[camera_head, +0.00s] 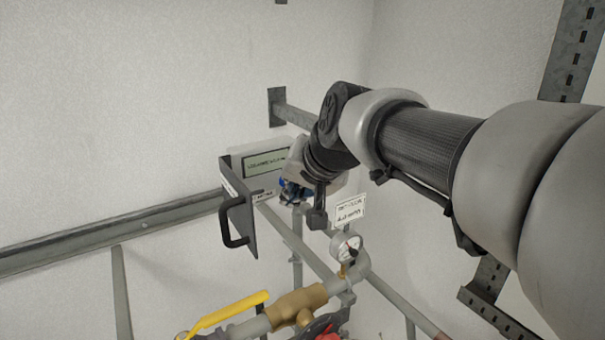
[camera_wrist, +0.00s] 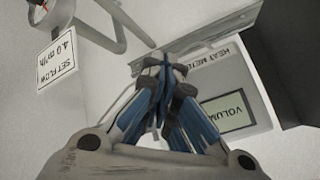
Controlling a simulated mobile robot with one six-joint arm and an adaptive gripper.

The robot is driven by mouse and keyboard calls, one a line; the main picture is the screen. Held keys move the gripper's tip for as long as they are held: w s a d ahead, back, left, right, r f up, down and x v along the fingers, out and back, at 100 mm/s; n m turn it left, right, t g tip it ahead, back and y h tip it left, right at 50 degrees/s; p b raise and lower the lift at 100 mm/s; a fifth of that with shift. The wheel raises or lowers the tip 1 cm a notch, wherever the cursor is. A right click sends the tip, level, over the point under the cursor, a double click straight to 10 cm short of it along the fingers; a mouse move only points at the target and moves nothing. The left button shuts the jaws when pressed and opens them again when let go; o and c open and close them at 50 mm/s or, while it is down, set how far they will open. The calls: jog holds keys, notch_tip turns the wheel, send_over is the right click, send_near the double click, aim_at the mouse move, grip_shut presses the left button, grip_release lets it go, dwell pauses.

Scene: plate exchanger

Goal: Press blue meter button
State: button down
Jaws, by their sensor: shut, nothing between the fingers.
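The heat meter is a pale box (camera_head: 243,150) on the wall, with a greenish display (camera_head: 266,163) showing dark text that starts with "VOLUME". In the wrist view the meter (camera_wrist: 262,90) lies at the right, its display (camera_wrist: 226,112) partly cut off by my fingers. My gripper (camera_wrist: 162,68) has blue fingers and is shut and empty. Its tips are near the meter's edge by the "HEAT METER" lettering; I cannot tell whether they touch. In the head view my gripper (camera_head: 288,192) is at the meter's lower right, partly hidden by my wrist. No blue button is distinguishable.
A dark bracket with a handle (camera_head: 236,222) juts out left of the meter. A "SET FLOW" tag (camera_head: 349,208), a pressure gauge (camera_head: 346,246), pipes and a yellow-handled valve (camera_head: 228,313) are below. A metal rail (camera_head: 110,234) runs along the wall.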

jog(key=shift+s+d, duration=0.25)
jog(key=shift+s, duration=0.1)
jog(key=shift+s+d+b, duration=0.65)
jog(key=shift+s+d, duration=0.05)
jog(key=shift+s, duration=0.35)
jog(key=shift+s+d+b, duration=0.6)
jog(key=shift+s+d, duration=0.1)
jog(key=shift+s, duration=0.35)
jog(key=s+d+f+g+h+b, duration=0.1)
jog(key=s+d+f+b, duration=0.3)
jog(key=f, duration=0.9)
jog(key=s+d+f+n+g+h+b, duration=0.1)
jog(key=s+d+f+b, duration=0.4)
jog(key=s+f+b, duration=0.5)
jog(key=s+d+f+g+h+b, duration=0.1)
jog(key=s+d+f+b, duration=0.4)
jog(key=f, duration=1.1)
jog(key=s+h+b, duration=0.1)
jog(key=s+b, duration=0.1)
jog(key=s, duration=0.2)
jog(key=shift+s+f+n+b, duration=0.2)
jog(key=shift+s+n+b, duration=0.05)
jog(key=shift+n+b, duration=0.15)
jog(key=shift+a, duration=0.2)
